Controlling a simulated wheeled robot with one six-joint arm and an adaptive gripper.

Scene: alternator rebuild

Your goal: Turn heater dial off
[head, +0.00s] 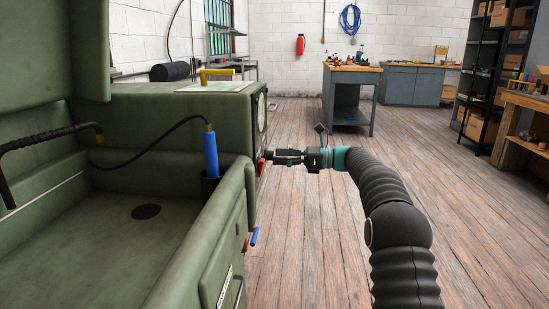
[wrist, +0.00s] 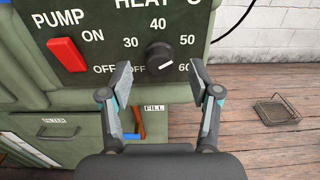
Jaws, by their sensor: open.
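The heater dial is a black round knob (wrist: 160,55) on the green panel in the wrist view. Marks OFF, 30, 40, 50 and 60 surround it. A short white line shows on its lower right part; the exact setting is hard to tell. My gripper (wrist: 159,78) is open, with one finger to the lower left of the dial and the other to its lower right. No finger visibly touches it. In the head view my gripper (head: 272,158) is beside the green machine's right face (head: 255,150); the dial is not distinguishable there.
A red pump switch (wrist: 67,54) sits left of the dial. A blue handle (head: 254,237) sticks out below. The machine has an open basin (head: 110,240) with a blue-handled brush (head: 211,155). A wire basket (wrist: 277,109) lies on the floor.

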